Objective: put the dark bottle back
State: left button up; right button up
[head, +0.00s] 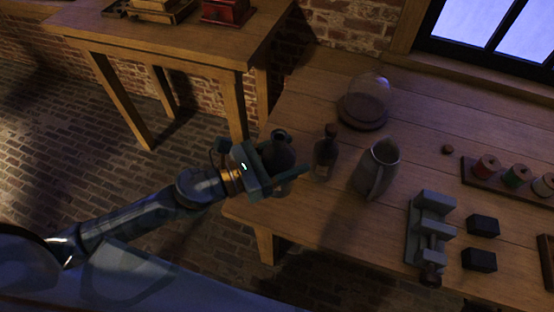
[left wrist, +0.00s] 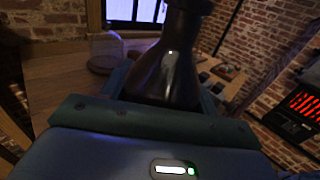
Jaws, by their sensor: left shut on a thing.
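The dark bottle (head: 280,145) is in my left gripper (head: 286,162) at the left end of the workbench. The bottle looks upright in the head view. One finger hides its lower part, so I cannot tell whether it touches the bench top. In the left wrist view the dark bottle (left wrist: 168,65) fills the space between the fingers, which are shut on it. A second, brown bottle with a cork and a label (head: 325,157) stands just right of the gripper, close to the fingertip. My right gripper is not in view.
The workbench (head: 310,225) holds a grey jug (head: 377,168), a glass dome on a round base (head: 366,103), a vise (head: 430,230), black blocks (head: 481,224) and a rack of spools (head: 486,168). Another table (head: 190,45) stands behind at left. Bare bench lies in front of the jug.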

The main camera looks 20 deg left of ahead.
pick_arm(q)
jog(key=w+a+f+b, duration=0.5)
jog(key=w+f+b, duration=0.3)
jog(key=w+f, duration=0.4)
jog(key=shift+w+f+b, duration=0.3)
jog(key=shift+w+f, duration=0.05)
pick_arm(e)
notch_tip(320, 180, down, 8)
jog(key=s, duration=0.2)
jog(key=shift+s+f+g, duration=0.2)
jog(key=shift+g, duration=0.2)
pick_arm(q)
jog(key=shift+f, duration=0.15)
jog(key=o, duration=1.2)
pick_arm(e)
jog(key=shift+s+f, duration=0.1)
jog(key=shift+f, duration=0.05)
